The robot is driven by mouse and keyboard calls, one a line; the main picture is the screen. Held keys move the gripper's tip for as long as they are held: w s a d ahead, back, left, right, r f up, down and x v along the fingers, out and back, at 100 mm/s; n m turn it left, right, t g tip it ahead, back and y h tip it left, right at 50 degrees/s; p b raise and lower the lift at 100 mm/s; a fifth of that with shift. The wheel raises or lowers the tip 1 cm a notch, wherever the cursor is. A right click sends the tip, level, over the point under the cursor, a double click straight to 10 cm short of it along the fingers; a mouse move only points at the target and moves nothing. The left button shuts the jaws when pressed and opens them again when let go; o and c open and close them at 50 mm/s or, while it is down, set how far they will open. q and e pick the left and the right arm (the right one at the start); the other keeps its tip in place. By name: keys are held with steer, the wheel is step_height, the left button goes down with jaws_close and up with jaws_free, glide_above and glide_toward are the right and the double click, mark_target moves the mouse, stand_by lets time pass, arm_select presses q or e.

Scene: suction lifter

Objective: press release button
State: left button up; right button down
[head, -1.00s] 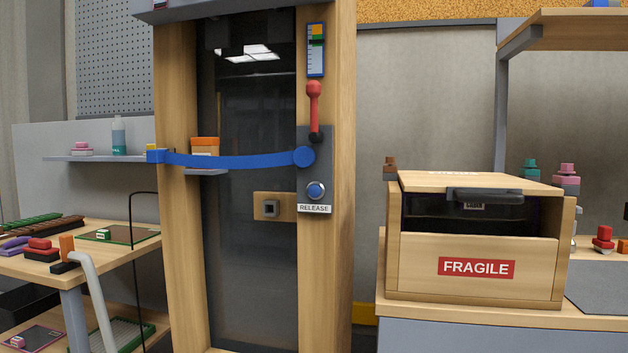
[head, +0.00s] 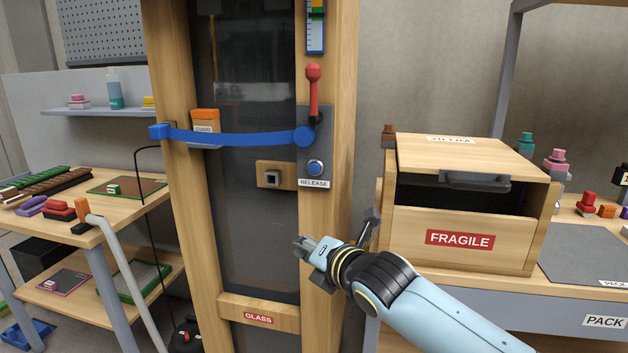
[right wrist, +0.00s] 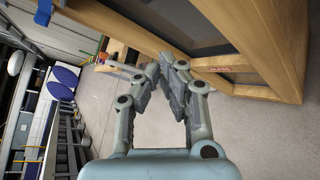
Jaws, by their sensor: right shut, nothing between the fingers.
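The release button (head: 316,168) is a round blue knob in a pale ring on a grey plate (head: 314,130) on the right wooden post. The RELEASE label (head: 314,184) sits just under it. A red-knobbed lever (head: 313,90) stands upright above it. My right gripper (head: 302,243) is below and slightly left of the button, apart from it, in front of the frame. Its fingers are shut and empty, and they also show in the right wrist view (right wrist: 165,68). My left gripper is not in view.
A blue strap (head: 235,138) crosses the dark glass panel (head: 245,90) in the wooden frame. A FRAGILE crate (head: 415,225) stands on the right bench near my right arm. A left table (head: 115,215) holds several coloured parts.

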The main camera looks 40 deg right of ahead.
mark_target(314, 169)
step_height(314, 169, up, 10)
steer(key=w+n+t+p, duration=0.1)
steer(key=n, duration=0.2)
steer(key=shift+a+f+t, duration=0.15)
steer(key=shift+a+t, duration=0.15)
steer(key=shift+a, duration=0.05)
steer(key=shift+w+d, duration=0.1)
steer(key=shift+w, duration=0.05)
steer(key=shift+w+d+b, duration=0.7)
steer(key=shift+w+d, duration=0.7)
steer(key=shift+d, duration=0.25)
steer(key=shift+w+d+b, duration=0.65)
steer(key=shift+w+d, duration=0.75)
steer(key=shift+d, duration=0.2)
steer(key=shift+d, duration=0.1)
steer(key=shift+w+d, duration=0.2)
steer(key=shift+w, duration=0.05)
